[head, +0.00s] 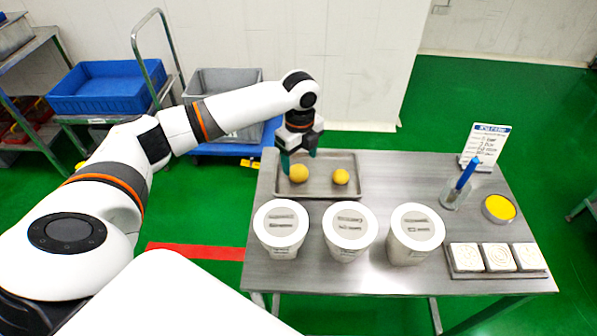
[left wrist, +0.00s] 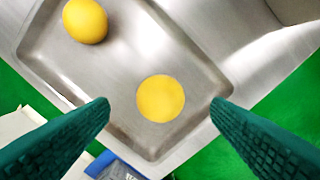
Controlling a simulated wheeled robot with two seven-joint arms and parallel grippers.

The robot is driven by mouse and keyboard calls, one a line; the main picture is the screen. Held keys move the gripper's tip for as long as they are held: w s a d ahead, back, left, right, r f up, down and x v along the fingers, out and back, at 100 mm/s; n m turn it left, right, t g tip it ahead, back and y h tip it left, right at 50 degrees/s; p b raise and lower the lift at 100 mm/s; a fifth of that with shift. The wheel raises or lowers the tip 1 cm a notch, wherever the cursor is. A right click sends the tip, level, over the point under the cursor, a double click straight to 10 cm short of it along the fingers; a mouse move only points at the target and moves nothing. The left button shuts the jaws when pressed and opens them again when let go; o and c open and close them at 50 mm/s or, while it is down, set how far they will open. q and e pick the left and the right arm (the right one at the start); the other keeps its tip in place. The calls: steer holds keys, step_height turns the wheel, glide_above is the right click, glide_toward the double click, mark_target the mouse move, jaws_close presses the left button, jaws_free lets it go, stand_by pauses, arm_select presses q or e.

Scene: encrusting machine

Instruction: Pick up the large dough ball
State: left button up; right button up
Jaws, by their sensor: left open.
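The large dough ball (head: 298,173), yellow and round, sits on a metal tray (head: 318,193) at the back left of the table. A smaller dough ball (head: 340,177) sits to its right on the same tray. My left gripper (head: 299,162) is open and points down over the large ball. In the left wrist view, the large ball (left wrist: 160,98) shows between the two spread green fingers (left wrist: 165,106), with no visible contact. The smaller ball (left wrist: 85,20) is at the upper left there. My right gripper is not in view.
Three white lidded containers (head: 350,226) stand in front of the tray on the steel table (head: 420,185). At the right are a cup with a blue tool (head: 457,190), a yellow-filled bowl (head: 498,208), white molds (head: 497,257) and a sign (head: 485,143). Carts with bins stand behind.

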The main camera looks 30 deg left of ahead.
mark_target(298, 178)
arm_select(q)
steer(key=f, duration=0.4)
steer(key=shift+a+f+p, duration=0.2)
steer(key=shift+f+p, duration=0.05)
steer(key=shift+p, duration=0.15)
steer(key=shift+f, duration=0.35)
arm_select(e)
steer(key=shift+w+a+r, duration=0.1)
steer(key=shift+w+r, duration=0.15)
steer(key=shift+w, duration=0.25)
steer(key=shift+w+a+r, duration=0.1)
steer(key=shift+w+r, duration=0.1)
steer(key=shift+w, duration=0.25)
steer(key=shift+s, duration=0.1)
arm_select(q)
steer(key=c, duration=1.1)
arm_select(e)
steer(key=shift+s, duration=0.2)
